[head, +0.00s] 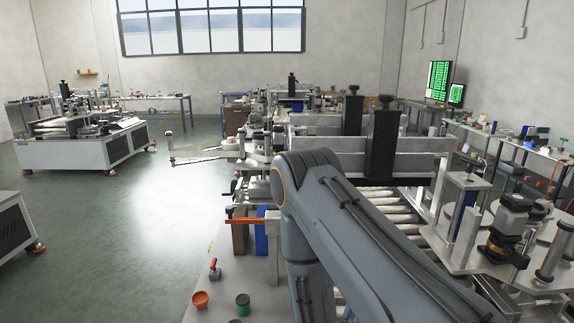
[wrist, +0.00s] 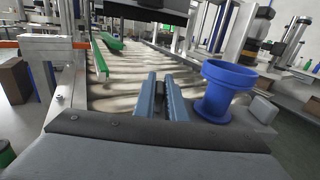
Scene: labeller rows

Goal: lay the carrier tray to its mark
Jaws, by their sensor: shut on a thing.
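In the wrist view my gripper (wrist: 163,98) has two blue-grey fingers close together above a bed of pale rollers (wrist: 125,82). In the head view my own arm covers the gripper.
A blue flanged cup (wrist: 221,88) stands right of the fingers. A green strip (wrist: 98,58) runs along the rollers' left side. In the head view, rollers (head: 398,205) lie between metal frames and posts. An orange bar (head: 252,221) sticks out left. Open floor (head: 165,210) lies left.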

